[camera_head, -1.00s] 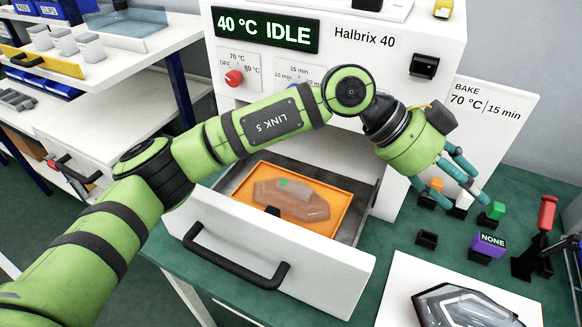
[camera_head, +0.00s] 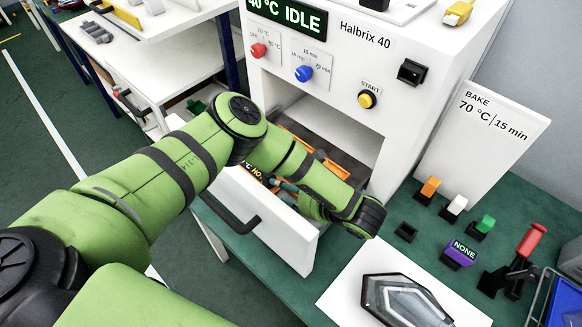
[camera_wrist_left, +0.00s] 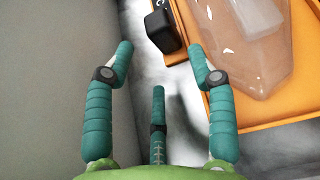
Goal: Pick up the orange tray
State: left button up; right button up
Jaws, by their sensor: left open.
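The orange tray (camera_wrist_left: 270,128) lies in the open oven drawer and fills the right of the left wrist view. A clear, pinkish lamp lens (camera_wrist_left: 245,45) lies in it. A black block (camera_wrist_left: 163,32) stands at the tray's near edge. My left gripper (camera_wrist_left: 160,62) is open and empty, its teal fingers pointing down into the drawer. The block is just beyond the fingertips, between the two outer ones, and one finger is close to the tray rim. In the head view my arm covers most of the tray (camera_head: 345,160). My right gripper is not in view.
The white drawer front (camera_head: 270,222) is close beside the gripper. The oven (camera_head: 345,75) rises behind the drawer. To the right are a white board with a lamp (camera_head: 402,298), colored blocks (camera_head: 429,187) and a sign (camera_head: 485,135).

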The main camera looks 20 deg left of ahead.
aim_at(273, 190)
pick_arm(q)
jog(key=x, duration=0.2)
jog(key=p+x, duration=0.1)
jog(key=x, duration=0.2)
jog(key=shift+a+r, duration=0.2)
jog(key=shift+r, duration=0.15)
jog(key=shift+w+a+f, duration=0.2)
jog(key=shift+a+f, duration=0.05)
jog(key=shift+f, duration=0.1)
jog(key=c, duration=1.1)
jog(key=shift+o, duration=0.2)
